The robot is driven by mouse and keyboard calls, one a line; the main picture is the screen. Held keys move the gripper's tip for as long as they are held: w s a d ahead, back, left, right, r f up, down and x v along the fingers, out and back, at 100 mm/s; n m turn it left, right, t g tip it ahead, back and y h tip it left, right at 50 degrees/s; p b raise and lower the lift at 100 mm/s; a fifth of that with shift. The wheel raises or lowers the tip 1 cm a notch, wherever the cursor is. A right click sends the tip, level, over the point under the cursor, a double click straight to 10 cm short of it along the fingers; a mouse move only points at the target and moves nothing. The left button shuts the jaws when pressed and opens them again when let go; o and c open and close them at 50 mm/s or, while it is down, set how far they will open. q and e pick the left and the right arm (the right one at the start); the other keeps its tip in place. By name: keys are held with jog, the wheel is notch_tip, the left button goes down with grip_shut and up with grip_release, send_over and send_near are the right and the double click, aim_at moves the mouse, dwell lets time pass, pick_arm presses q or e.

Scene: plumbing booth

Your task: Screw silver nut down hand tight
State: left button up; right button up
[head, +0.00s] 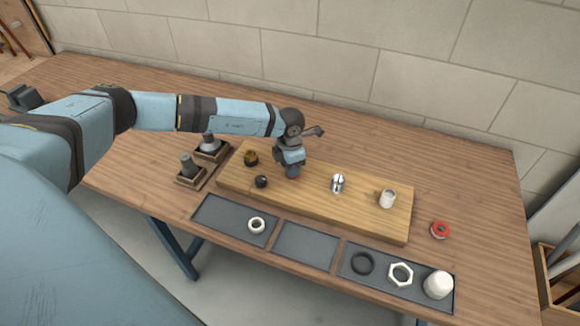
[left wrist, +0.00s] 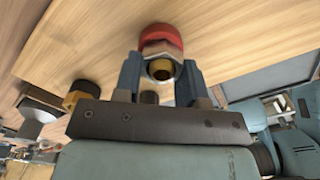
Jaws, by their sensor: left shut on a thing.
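My left gripper (head: 292,170) reaches down to the middle-left of the wooden board. In the left wrist view its two fingers (left wrist: 161,78) are closed on either side of a silver hex nut (left wrist: 162,49). A brass end (left wrist: 160,70) shows in the nut's middle, and a red round part (left wrist: 160,34) sits just beyond the nut. In the head view the wrist and fingers hide the nut. How far the nut is threaded cannot be told. My right gripper is in neither view.
The wooden board (head: 322,202) also bears a dark brass fitting (head: 250,158), a black fitting (head: 261,181), a chrome fitting (head: 338,183) and a white fitting (head: 388,198). A white ring (head: 257,225) lies in the left tray; the middle tray (head: 304,246) is empty. Red tape (head: 440,230) lies right.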

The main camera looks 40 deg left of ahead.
pick_arm(q)
jog(key=o, duration=1.6)
jog(key=shift+r, duration=0.1)
jog(key=shift+r+p, duration=1.55)
jog(key=shift+r, duration=0.9)
